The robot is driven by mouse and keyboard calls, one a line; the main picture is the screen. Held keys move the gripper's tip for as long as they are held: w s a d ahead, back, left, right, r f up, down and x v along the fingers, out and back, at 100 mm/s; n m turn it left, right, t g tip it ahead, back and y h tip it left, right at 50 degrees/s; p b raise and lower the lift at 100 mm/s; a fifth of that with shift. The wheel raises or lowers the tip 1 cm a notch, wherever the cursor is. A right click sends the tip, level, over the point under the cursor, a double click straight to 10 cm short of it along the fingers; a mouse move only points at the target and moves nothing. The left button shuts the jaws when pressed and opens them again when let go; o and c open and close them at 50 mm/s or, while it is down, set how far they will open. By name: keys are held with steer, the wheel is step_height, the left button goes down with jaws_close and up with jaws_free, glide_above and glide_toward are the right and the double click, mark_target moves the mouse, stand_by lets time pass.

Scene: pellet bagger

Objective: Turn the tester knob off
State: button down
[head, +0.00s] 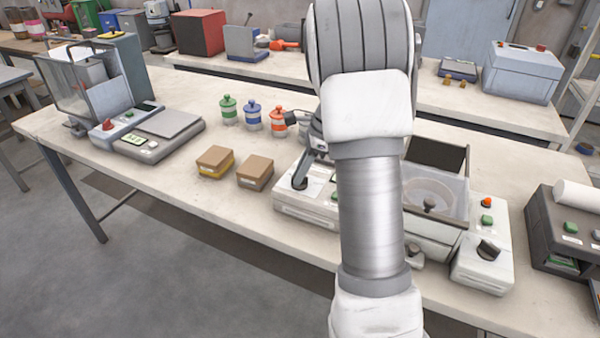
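A white boxy machine (305,210) stands on the table in the middle, partly hidden behind my arm. A dark round knob (299,183) sits on its left top side. My gripper (307,165) shows only in part, left of my arm, with a dark finger reaching down close to this knob. I cannot tell whether it touches the knob or whether its fingers are open. A second dark knob (488,250) is on a white control box (482,272) at the right. No readable label shows which machine is the tester.
Two small cardboard boxes (255,172) and three capped bottles (252,117) stand left of the machine. A scale (160,135) is farther left. A clear-walled bin (436,200) and a dark printer-like unit (568,230) stand right. The table's front left is clear.

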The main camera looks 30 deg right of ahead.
steer(key=shift+r+n+p, duration=0.1)
steer(key=shift+n+p, duration=0.2)
steer(key=shift+p, duration=0.05)
steer(key=shift+r+n+p, duration=0.1)
steer(key=shift+n+p, duration=0.4)
steer(key=n+g+p, duration=0.2)
steer(key=n+p, duration=0.1)
steer(key=n, duration=0.1)
steer(key=n+g+p, duration=0.1)
steer(key=n+p, duration=0.1)
steer(key=n, duration=0.1)
steer(key=shift+w+n+g, duration=0.1)
steer(key=shift+n+g, duration=0.2)
steer(key=shift+n, duration=0.1)
steer(key=n+g+p, duration=0.1)
steer(key=n+p, duration=0.1)
steer(key=n, duration=0.1)
steer(key=shift+n+h, duration=0.4)
steer(key=n+h, duration=0.1)
steer(key=n, duration=0.1)
steer(key=n+g+p, duration=0.1)
steer(key=n, duration=0.2)
steer(key=shift+h, duration=0.4)
steer(key=n+h, duration=0.1)
steer(key=n, duration=0.2)
steer(key=n+h, duration=0.1)
steer(key=n, duration=0.1)
steer(key=shift+n+p, duration=0.35)
steer(key=shift+n, duration=0.05)
